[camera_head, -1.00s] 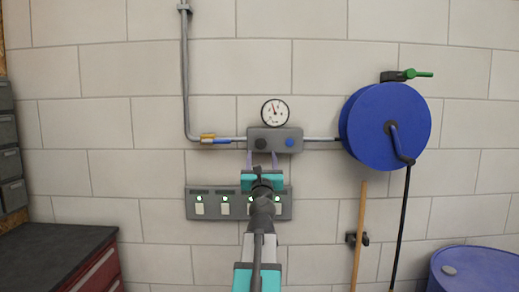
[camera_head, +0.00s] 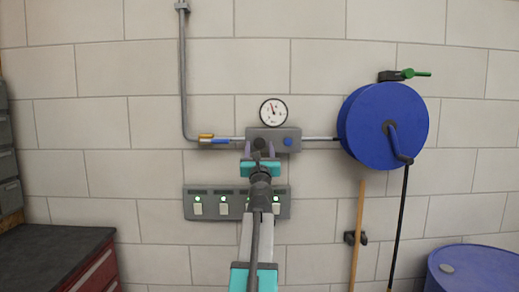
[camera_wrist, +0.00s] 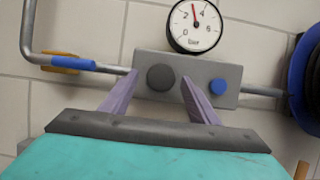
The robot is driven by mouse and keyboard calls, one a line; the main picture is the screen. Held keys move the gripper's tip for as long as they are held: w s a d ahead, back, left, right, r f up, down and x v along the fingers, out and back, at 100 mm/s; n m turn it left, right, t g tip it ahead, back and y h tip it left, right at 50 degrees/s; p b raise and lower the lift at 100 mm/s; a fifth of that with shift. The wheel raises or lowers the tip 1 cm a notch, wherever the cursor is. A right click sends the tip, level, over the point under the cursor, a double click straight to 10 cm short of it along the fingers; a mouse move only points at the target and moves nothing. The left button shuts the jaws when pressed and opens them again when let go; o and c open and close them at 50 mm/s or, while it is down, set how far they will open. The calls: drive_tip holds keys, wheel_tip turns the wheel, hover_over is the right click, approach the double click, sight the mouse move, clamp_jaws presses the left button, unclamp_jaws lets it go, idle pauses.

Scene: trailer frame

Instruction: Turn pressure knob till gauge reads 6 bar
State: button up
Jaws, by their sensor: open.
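The round white gauge (camera_head: 273,112) sits on top of a grey regulator block (camera_head: 283,134) on the wall. In the wrist view its dial (camera_wrist: 197,33) is marked 0, 2, 4, 6, and the red needle points between 2 and 4. A dark round knob (camera_wrist: 160,77) is on the block's left front, and a smaller blue button (camera_wrist: 217,87) is on its right. My gripper (camera_wrist: 159,80) is open, with its purple fingers to the left and right of the dark knob. A gap shows on each side in the wrist view; depth to the knob is unclear.
A pipe (camera_head: 186,80) with a yellow-and-blue valve (camera_head: 213,140) enters the block from the left. A blue hose reel (camera_head: 365,128) is to the right. A switch panel (camera_head: 235,212) with green lights sits below, partly behind my arm.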

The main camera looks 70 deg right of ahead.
drive_tip(key=c, duration=1)
drive_tip(key=shift+c, duration=0.2)
